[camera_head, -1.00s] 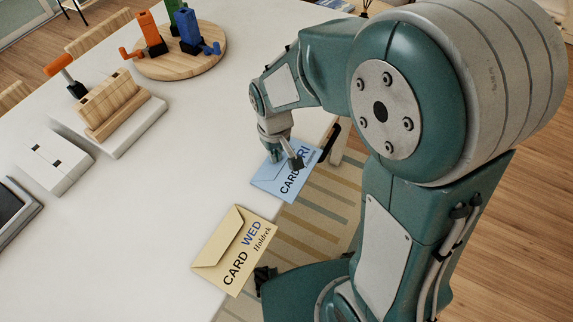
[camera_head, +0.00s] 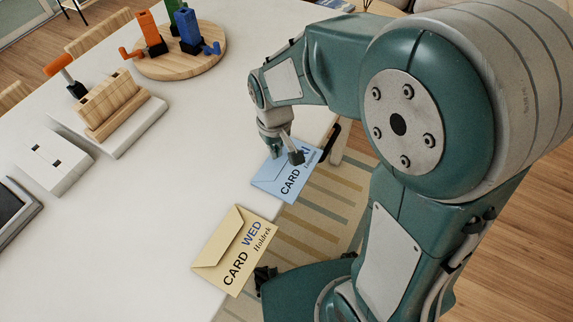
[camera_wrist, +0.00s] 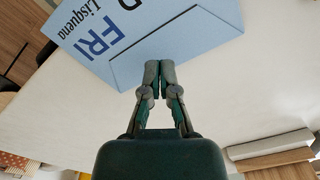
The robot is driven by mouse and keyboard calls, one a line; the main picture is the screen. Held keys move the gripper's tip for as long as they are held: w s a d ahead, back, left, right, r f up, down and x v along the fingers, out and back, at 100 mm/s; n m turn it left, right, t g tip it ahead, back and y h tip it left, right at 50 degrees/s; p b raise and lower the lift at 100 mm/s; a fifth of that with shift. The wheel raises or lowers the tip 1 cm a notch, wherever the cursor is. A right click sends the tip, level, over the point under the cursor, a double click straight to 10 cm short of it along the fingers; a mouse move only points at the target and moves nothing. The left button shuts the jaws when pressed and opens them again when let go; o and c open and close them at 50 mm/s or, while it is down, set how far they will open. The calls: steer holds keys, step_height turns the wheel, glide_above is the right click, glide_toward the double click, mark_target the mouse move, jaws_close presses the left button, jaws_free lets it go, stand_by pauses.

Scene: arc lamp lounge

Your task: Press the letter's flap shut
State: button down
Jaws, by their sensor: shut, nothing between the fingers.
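A pale blue letter (camera_head: 279,184) marked CARD lies at the edge of the white table. In the wrist view the blue letter (camera_wrist: 128,22) shows the words FRI and Lisquena, with its flap (camera_wrist: 190,40) outlined on the right. I cannot tell how far that flap is raised. My gripper (camera_head: 287,155) is over the blue letter's far part and hides some of its lettering. In the wrist view my gripper (camera_wrist: 160,66) has its fingertips together at the flap, with nothing between them; contact is unclear.
A wooden slotted block (camera_head: 108,100) on a white base, a white switch box (camera_head: 55,163) and a dark-screened device (camera_head: 12,210) stand on the left. A round wooden board (camera_head: 180,64) with coloured clamps is behind. The table middle is clear.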

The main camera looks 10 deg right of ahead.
mark_target(277, 160)
steer(key=shift+r, duration=3.05)
steer(key=s+d+r+m+t, duration=0.4)
steer(key=s+d+r, duration=0.5)
steer(key=s, duration=0.3)
steer(key=shift+s+d+r+t, duration=0.3)
steer(key=shift+d+r+t, duration=0.05)
steer(key=shift+d+t, duration=0.5)
